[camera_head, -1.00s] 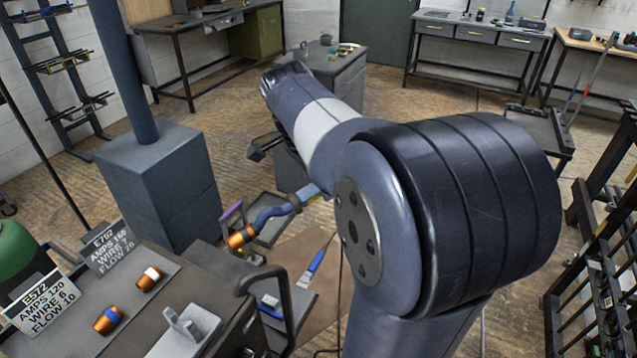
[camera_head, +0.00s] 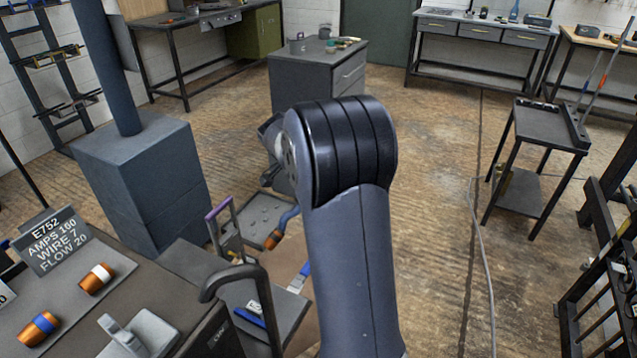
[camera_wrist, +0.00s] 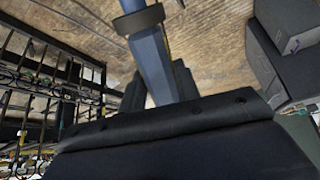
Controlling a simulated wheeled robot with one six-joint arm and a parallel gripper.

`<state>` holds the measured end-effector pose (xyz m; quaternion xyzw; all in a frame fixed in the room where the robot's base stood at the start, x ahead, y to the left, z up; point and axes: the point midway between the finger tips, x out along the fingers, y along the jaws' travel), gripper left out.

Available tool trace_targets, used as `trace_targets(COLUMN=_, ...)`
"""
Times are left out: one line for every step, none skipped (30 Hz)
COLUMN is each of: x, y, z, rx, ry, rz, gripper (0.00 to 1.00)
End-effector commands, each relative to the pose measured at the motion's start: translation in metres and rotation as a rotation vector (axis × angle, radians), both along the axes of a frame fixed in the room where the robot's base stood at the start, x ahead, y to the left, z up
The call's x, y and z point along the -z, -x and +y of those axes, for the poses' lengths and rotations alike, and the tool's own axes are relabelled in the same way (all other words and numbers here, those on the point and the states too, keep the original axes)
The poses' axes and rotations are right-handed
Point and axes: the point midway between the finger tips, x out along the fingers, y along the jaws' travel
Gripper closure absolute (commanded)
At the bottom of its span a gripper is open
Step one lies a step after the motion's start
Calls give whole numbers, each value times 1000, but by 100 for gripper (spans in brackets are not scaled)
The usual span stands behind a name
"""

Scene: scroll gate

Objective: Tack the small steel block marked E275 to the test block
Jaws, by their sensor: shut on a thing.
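My gripper (camera_wrist: 158,88) shows in the wrist view, its dark fingers closed around a blue bar-like handle. The handle fits the welding torch (camera_wrist: 150,58), which has a dark collar near the picture's top. In the head view a curved blue torch neck (camera_head: 289,217) with an orange nozzle sticks out left of my arm, above the floor area by the lower stand. My arm hides the gripper there. I cannot make out a block marked E275 or tell which thing is the test block.
A bench (camera_head: 160,283) at lower left bears a sign (camera_head: 48,240) reading E752, AMPS 160, WIRE 7, FLOW 20, and two orange cylinders, one white-banded (camera_head: 97,278), one blue-banded (camera_head: 38,330). A blue pedestal (camera_head: 145,180), small table (camera_head: 540,125) and right-hand rack (camera_head: 605,270) stand around open floor.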

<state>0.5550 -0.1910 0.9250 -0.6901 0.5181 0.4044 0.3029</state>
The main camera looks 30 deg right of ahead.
Motion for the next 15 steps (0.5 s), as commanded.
trace_targets(x=24, y=-9, z=-2, rx=-24, ry=11, rz=-1, gripper=97)
trace_targets(x=33, y=-15, z=-3, rx=-39, ry=17, rz=-3, gripper=97)
trace_targets(x=44, y=-22, z=-3, rx=-61, ry=26, rz=-6, gripper=97)
trace_targets(x=53, y=-27, z=-4, rx=-77, ry=34, rz=-9, gripper=97)
trace_targets(x=61, y=-32, z=-4, rx=-92, ry=39, rz=-12, gripper=97)
trace_targets(x=73, y=-39, z=-5, rx=-114, ry=49, rz=-15, gripper=97)
trace_targets(x=81, y=-44, z=-4, rx=-132, ry=56, rz=-19, gripper=97)
trace_targets(x=89, y=-49, z=-4, rx=-148, ry=61, rz=-21, gripper=97)
trace_targets(x=99, y=-55, z=-3, rx=-170, ry=70, rz=-26, gripper=97)
trace_targets(x=107, y=-60, z=-3, rx=-186, ry=76, rz=-29, gripper=97)
trace_targets(x=113, y=-64, z=-2, rx=-202, ry=81, rz=-32, gripper=97)
trace_targets(x=122, y=-69, z=-1, rx=-221, ry=88, rz=-35, gripper=97)
trace_targets(x=127, y=-72, z=-1, rx=-234, ry=93, rz=-38, gripper=97)
trace_targets(x=132, y=-75, z=0, rx=-246, ry=97, rz=-41, gripper=97)
trace_targets(x=137, y=-78, z=1, rx=-260, ry=101, rz=-45, gripper=97)
